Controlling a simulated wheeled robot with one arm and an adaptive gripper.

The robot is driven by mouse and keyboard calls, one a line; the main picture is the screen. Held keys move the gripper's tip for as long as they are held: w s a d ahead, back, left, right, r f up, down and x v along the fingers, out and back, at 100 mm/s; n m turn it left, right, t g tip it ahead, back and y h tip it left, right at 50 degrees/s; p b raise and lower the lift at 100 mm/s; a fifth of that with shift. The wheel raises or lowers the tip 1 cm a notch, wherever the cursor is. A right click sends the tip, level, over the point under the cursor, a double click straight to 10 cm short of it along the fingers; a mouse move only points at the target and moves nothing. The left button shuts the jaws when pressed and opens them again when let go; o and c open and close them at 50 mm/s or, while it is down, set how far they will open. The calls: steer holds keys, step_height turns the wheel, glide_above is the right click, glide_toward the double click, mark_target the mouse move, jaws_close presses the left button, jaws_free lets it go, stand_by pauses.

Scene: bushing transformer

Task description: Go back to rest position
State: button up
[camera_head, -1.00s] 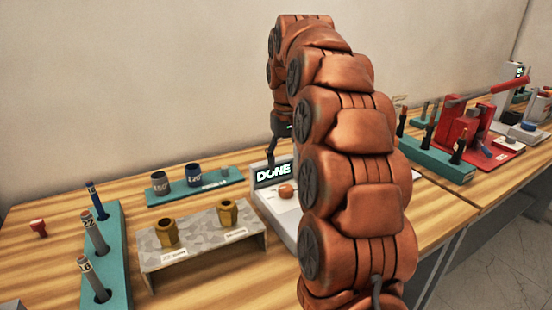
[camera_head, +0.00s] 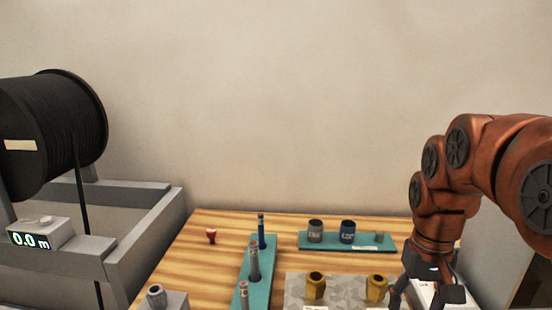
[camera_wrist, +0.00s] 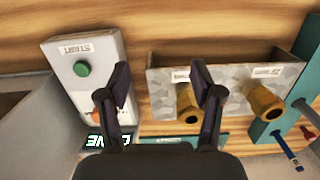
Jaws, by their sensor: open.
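My gripper (camera_head: 427,296) is at the lower right of the head view, pointing down. Its two dark fingers are apart with nothing between them. In the wrist view my gripper (camera_wrist: 163,82) hangs over the gap between the white button box (camera_wrist: 92,75) and the speckled metal stand (camera_wrist: 225,80). The box has a green START button, an orange button and a lit display reading DONE, partly hidden by a finger. In the head view my gripper largely covers this box.
Two brass fittings (camera_head: 316,285) (camera_head: 376,288) sit on the stand. A teal rack (camera_head: 259,275) holds several upright tools. Another teal rack (camera_head: 290,241) holds two cups. A red item (camera_head: 211,236) lies at left. A black cable spool (camera_head: 55,130) stands far left with a meter (camera_head: 40,234).

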steer(key=s+a+f+p, duration=0.1)
steer(key=s+a+f, duration=0.2)
steer(key=s, duration=0.6)
steer(key=s+a+f+n+g+p, duration=0.1)
steer(key=s+a+f+p, duration=0.1)
steer(key=s, duration=0.7)
steer(key=shift+a+f+p, duration=0.3)
steer(key=shift+a+f, duration=0.1)
steer(key=shift+a, duration=0.3)
steer(key=shift+c, duration=0.2)
